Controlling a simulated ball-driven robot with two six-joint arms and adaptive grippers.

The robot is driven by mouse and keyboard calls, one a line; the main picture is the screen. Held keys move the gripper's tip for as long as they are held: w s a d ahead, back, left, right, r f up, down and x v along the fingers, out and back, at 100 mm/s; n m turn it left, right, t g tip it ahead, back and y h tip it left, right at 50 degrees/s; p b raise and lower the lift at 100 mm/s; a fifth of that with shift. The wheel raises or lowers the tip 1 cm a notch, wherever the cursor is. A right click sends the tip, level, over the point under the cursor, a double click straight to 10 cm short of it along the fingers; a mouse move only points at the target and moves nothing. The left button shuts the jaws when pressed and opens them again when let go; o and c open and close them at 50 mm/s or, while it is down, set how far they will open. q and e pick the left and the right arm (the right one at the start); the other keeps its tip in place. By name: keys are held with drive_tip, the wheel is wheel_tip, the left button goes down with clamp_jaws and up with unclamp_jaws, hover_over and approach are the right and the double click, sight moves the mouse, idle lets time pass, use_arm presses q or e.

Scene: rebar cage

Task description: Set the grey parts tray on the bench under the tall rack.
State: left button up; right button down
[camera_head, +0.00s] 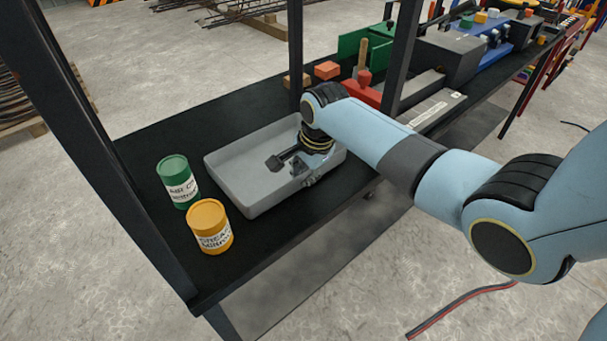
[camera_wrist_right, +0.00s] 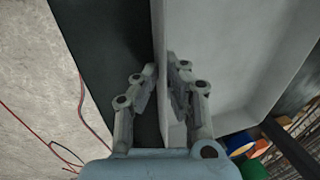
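The grey parts tray (camera_head: 237,181) is a shallow, empty, open box. It is level over the black bench top between the rack posts; I cannot tell whether its base touches the bench. My right gripper (camera_head: 308,178) is at the tray's near wall, toward its right end. In the right wrist view the gripper (camera_wrist_right: 163,70) has one finger outside and one inside the tray wall (camera_wrist_right: 172,128), closed against it. The black bench (camera_head: 225,128) is under the tall rack, whose dark posts (camera_head: 294,50) rise from it. My left gripper is not in view.
A green can (camera_head: 178,182) and a yellow can (camera_head: 209,228) stand close to the tray's left side. Orange blocks (camera_head: 327,70), a red-headed tool (camera_head: 364,78) and green and grey boxes (camera_head: 455,55) lie farther back right. The bench behind the tray is clear.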

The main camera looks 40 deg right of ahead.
drive_tip(key=c, duration=2)
unclamp_jaws()
drive_tip(key=shift+f, duration=0.1)
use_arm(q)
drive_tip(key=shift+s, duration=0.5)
use_arm(e)
drive_tip(key=o, duration=0.5)
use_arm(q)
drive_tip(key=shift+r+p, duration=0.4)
use_arm(e)
drive_tip(key=v, duration=1.2)
drive_tip(key=shift+s, duration=0.1)
